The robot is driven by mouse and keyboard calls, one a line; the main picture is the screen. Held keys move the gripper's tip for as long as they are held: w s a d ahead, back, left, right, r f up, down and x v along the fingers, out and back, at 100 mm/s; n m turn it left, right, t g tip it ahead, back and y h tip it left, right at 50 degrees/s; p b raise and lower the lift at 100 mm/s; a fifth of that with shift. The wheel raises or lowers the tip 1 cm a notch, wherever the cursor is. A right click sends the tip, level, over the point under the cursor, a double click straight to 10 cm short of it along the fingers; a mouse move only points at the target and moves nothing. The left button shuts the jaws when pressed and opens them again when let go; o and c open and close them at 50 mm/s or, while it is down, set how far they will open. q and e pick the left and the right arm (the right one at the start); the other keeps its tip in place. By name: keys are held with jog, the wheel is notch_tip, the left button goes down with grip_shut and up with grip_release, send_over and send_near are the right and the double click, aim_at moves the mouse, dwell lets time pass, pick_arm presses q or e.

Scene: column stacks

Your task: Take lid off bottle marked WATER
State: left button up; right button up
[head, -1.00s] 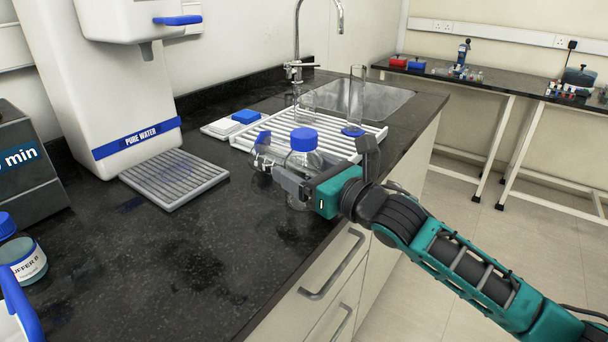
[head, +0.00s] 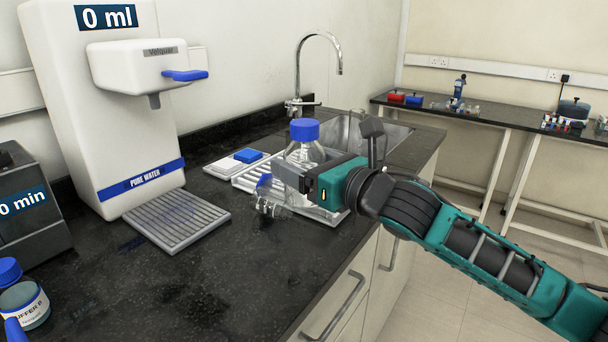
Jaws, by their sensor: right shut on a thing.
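A clear glass bottle (head: 300,152) with a blue lid (head: 305,129) is upright in the grip of my right gripper (head: 285,178). The jaws are shut around its body below the lid. The lid is on the bottle. The bottle appears to be held above the dark worktop (head: 215,275). I see no WATER marking on it; its lower part is partly hidden by the gripper. My left gripper is not in view.
A PURE WATER dispenser (head: 105,110) with a grey drip tray (head: 178,220) stands at left. Blue-capped glassware (head: 268,205) sits close below the gripper. A BUFFER bottle (head: 25,304) stands lower left.

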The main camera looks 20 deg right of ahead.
jog(key=o, duration=0.6)
jog(key=c, duration=1)
jog(key=shift+c, duration=0.3)
